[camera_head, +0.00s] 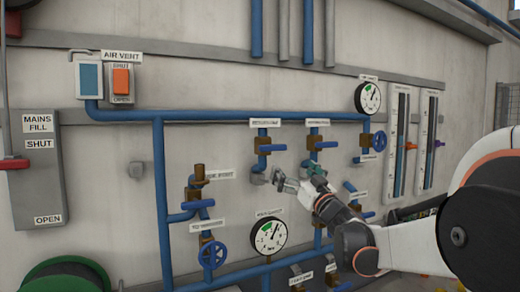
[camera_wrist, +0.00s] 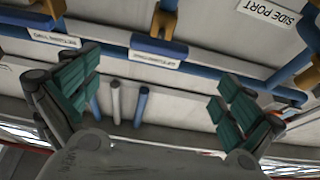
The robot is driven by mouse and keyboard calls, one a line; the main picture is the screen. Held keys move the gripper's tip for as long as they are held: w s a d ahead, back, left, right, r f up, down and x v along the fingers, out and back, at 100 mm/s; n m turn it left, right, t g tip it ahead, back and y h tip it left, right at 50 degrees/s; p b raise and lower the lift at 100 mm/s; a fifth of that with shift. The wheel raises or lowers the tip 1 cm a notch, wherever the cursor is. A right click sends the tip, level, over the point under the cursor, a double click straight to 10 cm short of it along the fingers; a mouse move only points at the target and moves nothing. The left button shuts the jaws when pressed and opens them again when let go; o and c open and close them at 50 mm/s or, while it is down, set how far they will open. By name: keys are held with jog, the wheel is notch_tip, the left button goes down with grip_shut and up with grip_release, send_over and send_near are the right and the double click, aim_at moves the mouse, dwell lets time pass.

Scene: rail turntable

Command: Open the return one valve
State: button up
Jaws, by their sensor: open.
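No label in view reads clearly as return one, so I cannot tell for certain which valve it is. Two similar valves with blurred labels sit on the upper pipe: a left valve (camera_head: 265,145) and a right valve (camera_head: 316,146). Each has a brass body and a blue lever lying roughly level. My gripper (camera_head: 292,180) is open and empty, just below and between them, in front of the wall. In the wrist view, which is upside down, my gripper (camera_wrist: 157,98) shows its teal pads spread wide, with nothing between them. A brass fitting (camera_wrist: 164,22) shows beyond the fingers.
Blue pipes run close around my gripper. A pressure gauge (camera_head: 269,235) is below left, another gauge (camera_head: 368,97) upper right. A blue handwheel (camera_head: 212,255) and a green reel (camera_head: 64,276) are lower left. A mains fill panel (camera_head: 38,165) with a red lever is far left.

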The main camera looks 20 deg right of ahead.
aim_at(275, 150)
jog(key=p+x, duration=0.2)
jog(key=x, duration=1.1)
jog(key=shift+w+r+p, duration=0.15)
jog(key=shift+r+p, duration=0.15)
jog(key=shift+p, duration=0.1)
jog(key=c, duration=0.9)
